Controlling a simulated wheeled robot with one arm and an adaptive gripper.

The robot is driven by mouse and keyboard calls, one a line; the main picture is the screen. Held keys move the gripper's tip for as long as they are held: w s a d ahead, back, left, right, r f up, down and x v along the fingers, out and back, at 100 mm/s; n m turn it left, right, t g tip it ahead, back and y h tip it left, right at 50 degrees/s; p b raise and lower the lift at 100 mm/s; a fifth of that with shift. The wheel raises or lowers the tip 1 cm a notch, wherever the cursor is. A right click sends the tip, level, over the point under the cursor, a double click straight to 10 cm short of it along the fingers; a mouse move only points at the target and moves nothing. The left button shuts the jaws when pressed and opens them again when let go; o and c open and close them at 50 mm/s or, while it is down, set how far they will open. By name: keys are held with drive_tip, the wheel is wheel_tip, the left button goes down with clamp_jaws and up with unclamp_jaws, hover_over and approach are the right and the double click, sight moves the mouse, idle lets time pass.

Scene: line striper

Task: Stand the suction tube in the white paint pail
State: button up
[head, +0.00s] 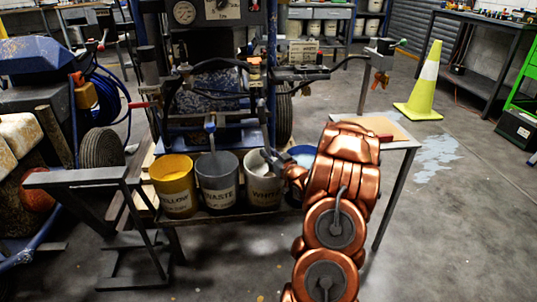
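The white paint pail (263,190), lettered WHITE, stands on the low bench, third from the left in the row. A thin upright grey tube (211,143), which looks like the suction tube, has its lower end in the grey WASTE pail (217,190), just left of the white pail. My gripper (268,157) is at the white pail's upper right rim, its grey fingers pointing up and left. It is small and partly hidden by my copper wrist, so I cannot tell whether it is open or holds anything, or whether it touches the rim.
The yellow pail (174,188) stands left of the WASTE pail. A pail with blue contents (300,151) is partly behind my arm. The striper machine (215,75) with black hoses stands close behind the pails. A metal stand (105,205) is at left; a yellow cone (425,85) is at right.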

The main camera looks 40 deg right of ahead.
drive_tip(key=o, duration=0.4)
drive_tip(key=shift+a, duration=0.1)
drive_tip(key=s+a, duration=0.2)
drive_tip(key=s, duration=0.9)
drive_tip(key=shift+s, duration=0.4)
drive_tip(key=shift+r, duration=0.1)
